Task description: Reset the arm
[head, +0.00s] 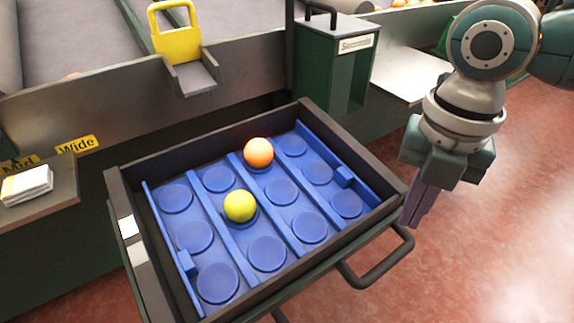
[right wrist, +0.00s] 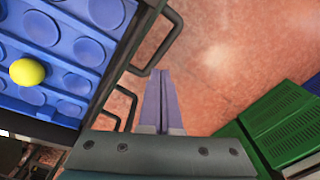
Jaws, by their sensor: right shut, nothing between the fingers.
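My right gripper (head: 414,222) hangs beside the right edge of the blue tray, outside the dark frame, with its fingers pointing down. In the right wrist view its two purple fingers (right wrist: 161,74) are together with nothing between them. The blue tray (head: 242,268) has several round hollows. An orange ball (head: 258,152) sits in it toward the back, and a yellow ball (head: 239,206) sits near its middle. The yellow ball also shows in the right wrist view (right wrist: 27,72). My left gripper is not in view.
A dark frame with a handle (head: 378,268) surrounds the tray, close to my right gripper. A green box (head: 335,70) and a yellow bracket (head: 175,32) stand behind. Green crates (right wrist: 275,120) lie at the right in the wrist view. The red floor at right is clear.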

